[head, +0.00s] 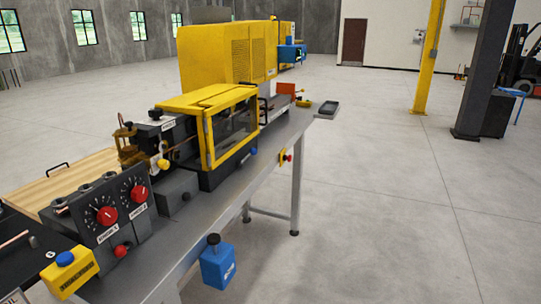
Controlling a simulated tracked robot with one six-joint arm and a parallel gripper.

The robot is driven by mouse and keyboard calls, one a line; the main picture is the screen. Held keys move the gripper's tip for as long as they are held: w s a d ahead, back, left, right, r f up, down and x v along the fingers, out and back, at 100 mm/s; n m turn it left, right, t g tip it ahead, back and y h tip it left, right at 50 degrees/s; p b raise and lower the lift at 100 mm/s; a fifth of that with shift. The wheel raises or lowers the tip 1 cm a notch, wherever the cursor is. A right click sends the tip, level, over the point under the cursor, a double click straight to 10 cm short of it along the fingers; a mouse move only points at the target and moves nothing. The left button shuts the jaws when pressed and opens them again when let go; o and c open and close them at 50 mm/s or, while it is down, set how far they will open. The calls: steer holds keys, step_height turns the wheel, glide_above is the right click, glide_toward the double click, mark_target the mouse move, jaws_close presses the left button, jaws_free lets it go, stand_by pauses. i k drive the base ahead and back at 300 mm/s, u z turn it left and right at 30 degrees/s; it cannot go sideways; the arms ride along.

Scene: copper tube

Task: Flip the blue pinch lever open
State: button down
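I cannot tell for certain which blue part is the pinch lever. A small blue piece (254,151) sits at the lower front edge of the yellow-framed guard (232,120) on the bench machine. It is too small to tell its position. A blue box with a black knob (217,266) is at the bench's front edge. A blue round button (65,258) tops a yellow box at the lower left. My gripper is not in view.
The grey steel bench (185,240) runs from lower left to upper centre. A wooden tabletop (80,178) lies behind. The floor right of the bench is clear up to a yellow post (429,60).

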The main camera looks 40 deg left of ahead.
mark_target(252, 151)
steer(key=i, duration=2.25)
steer(key=u, duration=3.05)
